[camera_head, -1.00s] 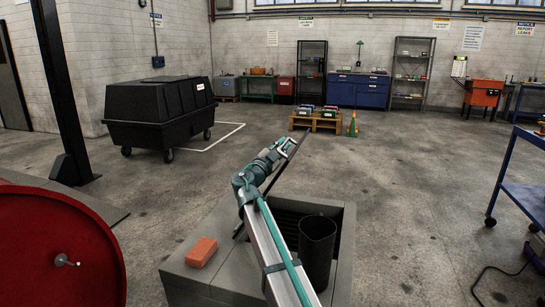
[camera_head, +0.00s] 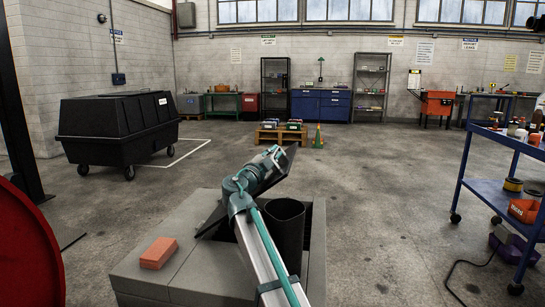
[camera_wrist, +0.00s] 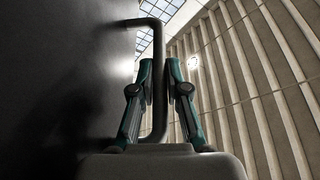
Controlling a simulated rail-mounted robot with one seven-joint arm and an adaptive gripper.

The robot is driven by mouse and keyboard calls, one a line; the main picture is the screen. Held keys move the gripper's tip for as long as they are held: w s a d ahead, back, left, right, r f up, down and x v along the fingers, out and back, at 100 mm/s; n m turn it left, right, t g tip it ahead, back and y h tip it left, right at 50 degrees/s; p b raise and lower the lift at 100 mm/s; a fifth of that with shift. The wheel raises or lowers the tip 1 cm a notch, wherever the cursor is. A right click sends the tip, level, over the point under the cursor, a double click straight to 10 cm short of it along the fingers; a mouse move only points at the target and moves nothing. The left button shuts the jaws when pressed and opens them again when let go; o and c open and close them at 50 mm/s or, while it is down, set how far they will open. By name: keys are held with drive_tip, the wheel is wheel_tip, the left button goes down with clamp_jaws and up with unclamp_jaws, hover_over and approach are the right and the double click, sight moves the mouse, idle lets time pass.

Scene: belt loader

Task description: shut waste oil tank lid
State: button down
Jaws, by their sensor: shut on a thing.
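A grey block-built box (camera_head: 150,283) stands in front of me with an open top; I take it for the waste oil tank. Its dark flat lid (camera_head: 284,170) is raised and tilted over the opening, partly hidden by my arm. In the wrist view the lid (camera_wrist: 60,70) fills the left side as a dark face. A bent dark bar handle (camera_wrist: 158,105) stands out from it. My gripper (camera_head: 274,153) is at the lid's upper part; in the wrist view my gripper (camera_wrist: 159,68) has its fingers closed around the handle.
A black cylinder (camera_head: 287,232) stands in the box opening, right of my arm. An orange brick (camera_head: 158,252) lies on the box's left ledge. A blue cart (camera_head: 495,188) stands at right, a black wheeled bin (camera_head: 118,128) at left.

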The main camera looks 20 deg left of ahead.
idle(0.3)
drive_tip(key=c, duration=1.2)
unclamp_jaws()
drive_tip(key=shift+s, duration=0.1)
drive_tip(key=v, duration=1.1)
drive_tip(key=shift+s+a+f, duration=0.1)
drive_tip(key=shift+s, duration=0.3)
